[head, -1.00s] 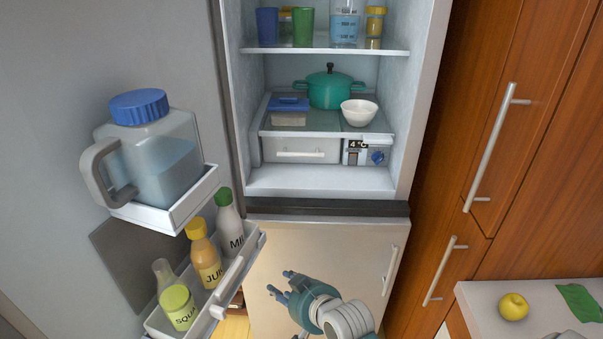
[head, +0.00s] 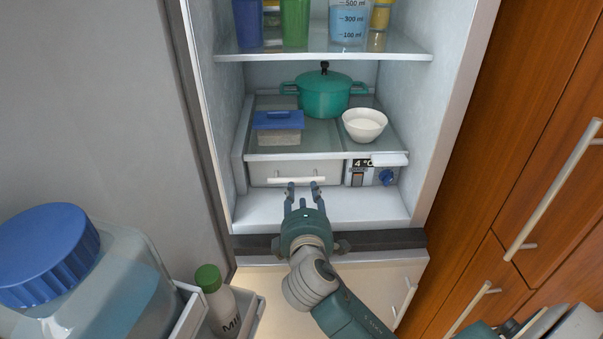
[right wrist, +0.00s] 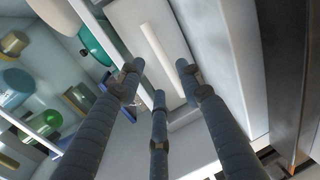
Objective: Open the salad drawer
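The salad drawer (head: 265,171) is a white bin under the glass shelf in the open fridge, and it looks shut. Its pale bar handle (head: 297,180) runs across the front. My right gripper (head: 303,190) is just in front of the handle, fingers pointing at it, spread and empty. In the right wrist view the handle (right wrist: 158,48) lies beyond the fingertips of the right gripper (right wrist: 160,70), and the fingers look apart from it. My left gripper is not in view.
On the shelf above the drawer are a teal pot (head: 323,96), a white bowl (head: 364,125) and a blue-lidded box (head: 278,127). A control panel (head: 371,174) is right of the drawer. The door's jug (head: 85,280) and milk bottle (head: 217,300) are at lower left.

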